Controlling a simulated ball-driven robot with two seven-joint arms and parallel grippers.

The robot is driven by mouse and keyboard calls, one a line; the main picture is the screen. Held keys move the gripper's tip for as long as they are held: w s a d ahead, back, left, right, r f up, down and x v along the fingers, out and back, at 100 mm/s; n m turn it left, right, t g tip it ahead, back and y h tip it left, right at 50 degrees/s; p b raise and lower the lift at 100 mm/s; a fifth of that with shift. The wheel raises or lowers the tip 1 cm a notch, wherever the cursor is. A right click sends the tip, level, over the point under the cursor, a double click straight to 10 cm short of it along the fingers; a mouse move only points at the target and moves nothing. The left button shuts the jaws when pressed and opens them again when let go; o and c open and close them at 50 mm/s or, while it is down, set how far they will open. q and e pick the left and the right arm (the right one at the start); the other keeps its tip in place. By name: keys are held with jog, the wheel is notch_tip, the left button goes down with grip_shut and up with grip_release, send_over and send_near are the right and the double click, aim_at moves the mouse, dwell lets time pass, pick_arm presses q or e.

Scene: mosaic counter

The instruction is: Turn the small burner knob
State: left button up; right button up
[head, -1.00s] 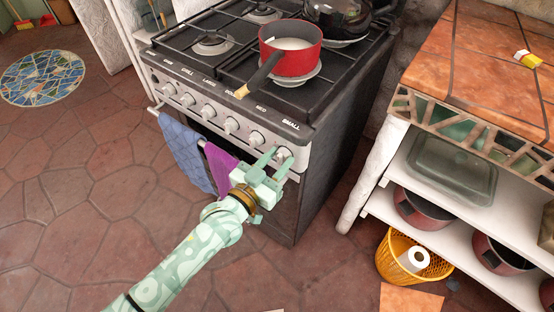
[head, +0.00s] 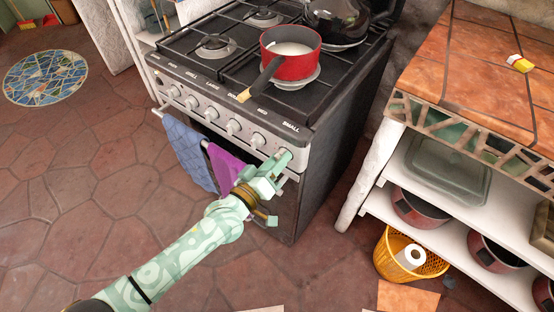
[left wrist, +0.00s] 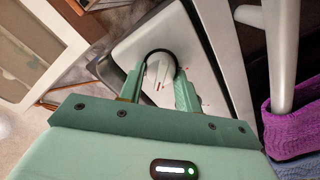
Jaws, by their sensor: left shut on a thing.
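The small burner knob is the one at the right end of the stove's front panel, below the "SMALL" label. In the head view my left gripper (head: 277,163) covers it. In the left wrist view the pale knob (left wrist: 160,68) sits between the two green fingers, with a dark ring around its base and a small red mark on it. My left gripper is shut on this knob. The stove (head: 318,170) has several more knobs, such as the one just left of it (head: 257,140). My right gripper is not in view.
A red pot (head: 290,62) with white contents stands on the front right burner, its handle toward the front. A blue towel (head: 187,153) and a purple towel (head: 226,166) hang on the oven rail below the knobs. A tiled counter (head: 480,60) stands at the right.

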pick_arm(q)
jog(key=shift+f+n, duration=0.15)
jog(key=shift+n, duration=1.35)
jog(key=o, duration=0.9)
jog(key=shift+o, duration=0.2)
jog(key=p+v, duration=0.4)
jog(key=v, duration=1.2)
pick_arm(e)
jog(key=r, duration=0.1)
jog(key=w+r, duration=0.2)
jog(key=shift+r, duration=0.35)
pick_arm(q)
jog(key=shift+s+a, duration=0.15)
